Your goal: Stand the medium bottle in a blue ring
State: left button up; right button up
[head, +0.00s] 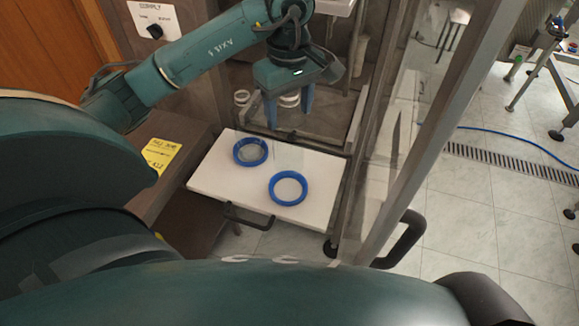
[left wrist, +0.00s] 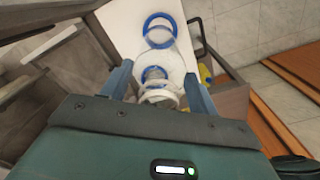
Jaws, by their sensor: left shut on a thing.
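Two blue rings lie on a white board (head: 215,170): the rear left ring (head: 250,163) and the front right ring (head: 288,203). My left gripper (head: 289,119) points down behind and above the board. It is shut on a clear bottle with a white band (head: 289,101); its transparent body is hard to make out. In the left wrist view, the bottle (left wrist: 160,98) sits between the fingers. One ring (left wrist: 146,72) shows there through or beside the clear body, and the other (left wrist: 159,15) lies farther up. My right gripper is not in view.
Another white-banded clear object (head: 241,97) stands behind the board, left of my gripper. A glass panel with a metal post (head: 440,110) runs along the right of the board. A brown cabinet with a yellow note (head: 160,153) is at the left.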

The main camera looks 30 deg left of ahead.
aim_at(289, 144)
pick_arm(q)
notch_tip(289, 144, down, 6)
jog(key=shift+a+r, duration=0.15)
jog(key=shift+r, duration=0.1)
notch_tip(289, 144, down, 4)
jog(key=shift+r+p, duration=0.2)
jog(key=shift+p, duration=0.1)
jog(key=shift+f, duration=0.35)
jog(key=shift+f+b, duration=0.25)
jog(key=shift+b, duration=0.05)
jog(key=o, duration=1.2)
jog(key=shift+r, duration=0.15)
